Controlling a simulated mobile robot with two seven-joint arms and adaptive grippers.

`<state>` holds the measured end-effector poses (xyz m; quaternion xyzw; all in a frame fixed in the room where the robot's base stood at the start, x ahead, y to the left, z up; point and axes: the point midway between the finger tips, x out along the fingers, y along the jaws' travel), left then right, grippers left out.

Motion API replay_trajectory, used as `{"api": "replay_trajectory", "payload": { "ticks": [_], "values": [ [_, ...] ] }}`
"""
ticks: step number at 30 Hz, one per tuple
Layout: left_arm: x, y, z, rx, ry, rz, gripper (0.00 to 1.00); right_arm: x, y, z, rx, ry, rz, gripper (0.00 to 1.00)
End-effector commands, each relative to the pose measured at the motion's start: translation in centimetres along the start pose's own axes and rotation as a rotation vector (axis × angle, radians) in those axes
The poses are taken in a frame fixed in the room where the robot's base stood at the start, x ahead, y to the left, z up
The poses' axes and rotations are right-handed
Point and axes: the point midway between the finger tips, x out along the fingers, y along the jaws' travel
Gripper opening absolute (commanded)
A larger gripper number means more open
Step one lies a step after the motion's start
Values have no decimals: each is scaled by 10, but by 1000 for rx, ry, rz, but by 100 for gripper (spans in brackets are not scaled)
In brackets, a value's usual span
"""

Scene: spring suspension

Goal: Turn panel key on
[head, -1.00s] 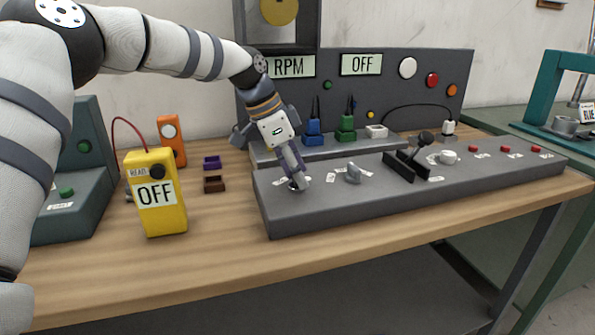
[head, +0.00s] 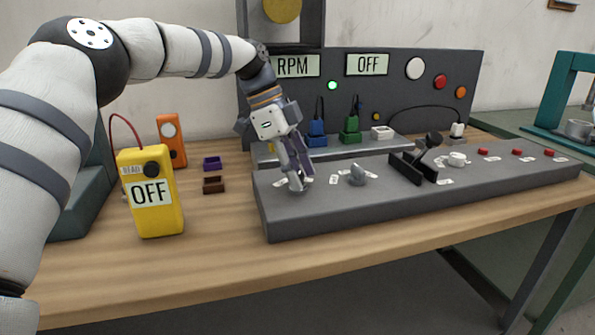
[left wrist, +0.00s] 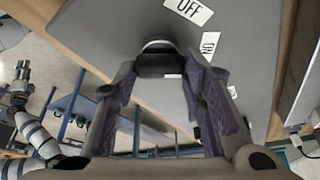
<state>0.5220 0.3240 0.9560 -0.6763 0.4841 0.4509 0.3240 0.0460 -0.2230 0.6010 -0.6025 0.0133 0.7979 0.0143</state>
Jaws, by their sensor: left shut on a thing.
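The panel key (left wrist: 160,58) shows in the left wrist view as a dark piece with a light rounded rim, between my left fingers. In the head view my left gripper (head: 298,186) points down at the left end of the grey control panel (head: 285,222), shut on the key and mostly hiding it. In the left wrist view, an OFF label (left wrist: 188,10) and an ON label (left wrist: 209,45) lie beside the key. A green lamp (head: 332,85) on the upright board is lit. My right gripper (left wrist: 22,72) shows small at the left wrist view's edge; its jaws are unclear.
A grey knob (head: 358,175), a black lever (head: 428,147) and several red buttons (head: 517,152) stand along the panel to the right. A yellow meter (head: 150,195) reading OFF stands left of the panel. The display (head: 367,64) reads OFF. The front table strip is clear.

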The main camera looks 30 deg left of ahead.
Motion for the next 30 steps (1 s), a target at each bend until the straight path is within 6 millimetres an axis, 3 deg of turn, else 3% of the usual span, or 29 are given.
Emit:
{"api": "replay_trajectory", "payload": {
  "ticks": [9,10,12,13,23,26,30],
  "values": [
    [2,1,1,2,-4,7,10,0,0,0,0,-1,0,40],
    [2,1,1,2,-4,7,40,0,0,0,0,-1,0,40],
    [2,1,1,2,-4,7,56,0,0,0,0,-1,0,40],
    [2,1,1,2,-4,6,58,0,0,0,0,-1,0,40],
    [-4,0,0,1,-1,1,58,0,0,0,0,0,0,40],
    [-22,-1,0,1,-1,-2,58,0,0,0,0,0,0,40],
    [-63,-1,0,1,-2,-3,58,0,0,0,0,0,0,40]
  ]
}}
